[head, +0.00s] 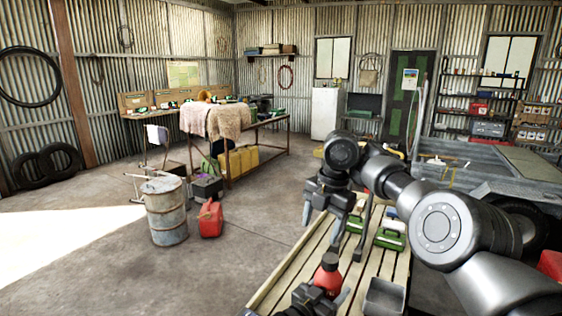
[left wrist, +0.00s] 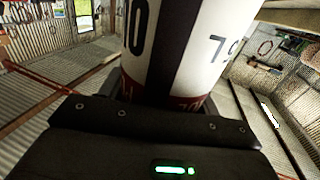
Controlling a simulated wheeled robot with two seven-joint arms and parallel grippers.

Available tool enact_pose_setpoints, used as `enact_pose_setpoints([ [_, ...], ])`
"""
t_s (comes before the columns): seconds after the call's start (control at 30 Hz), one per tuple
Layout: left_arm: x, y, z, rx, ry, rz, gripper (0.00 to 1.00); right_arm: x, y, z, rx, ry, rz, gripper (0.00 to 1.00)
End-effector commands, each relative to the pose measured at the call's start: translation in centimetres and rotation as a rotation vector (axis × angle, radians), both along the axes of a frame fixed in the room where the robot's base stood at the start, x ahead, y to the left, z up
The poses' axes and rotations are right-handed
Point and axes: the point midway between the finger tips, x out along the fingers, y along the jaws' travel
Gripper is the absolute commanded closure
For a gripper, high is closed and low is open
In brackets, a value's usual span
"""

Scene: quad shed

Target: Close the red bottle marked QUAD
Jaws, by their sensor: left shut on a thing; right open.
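The red bottle (head: 328,278) stands near the front of the slatted bench in the head view, with a small dark top; whether that is a cap or an open mouth I cannot tell. My left gripper (head: 322,299) is shut on it low down. In the left wrist view the bottle (left wrist: 185,45) fills the middle, with a white and black printed label and a red band. The word QUAD cannot be read. My right gripper (head: 333,232) is open above and behind the bottle, apart from it, fingers pointing down. No separate cap can be made out.
The slatted bench (head: 290,270) holds a grey open bin (head: 384,297) right of the bottle and green cases (head: 390,236) farther back. A grey trailer (head: 475,165) stands behind at right. A drum (head: 166,212) and red jerrycan (head: 210,220) stand on the floor at left.

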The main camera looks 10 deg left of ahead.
Motion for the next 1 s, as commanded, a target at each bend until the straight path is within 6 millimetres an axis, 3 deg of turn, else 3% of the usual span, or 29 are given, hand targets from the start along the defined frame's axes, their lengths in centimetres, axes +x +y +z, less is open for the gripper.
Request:
enact_pose_setpoints([
  [0.4,0.0,0.0,-0.1,0.001,0.001,0.000,1.00,1.7,3.1,2.4,0.225,0.068,-0.621,0.37],
  [1.0,0.0,0.0,-0.1,0.001,0.001,0.000,1.00,4.9,5.6,7.8,0.557,0.239,-1.391,0.37],
])
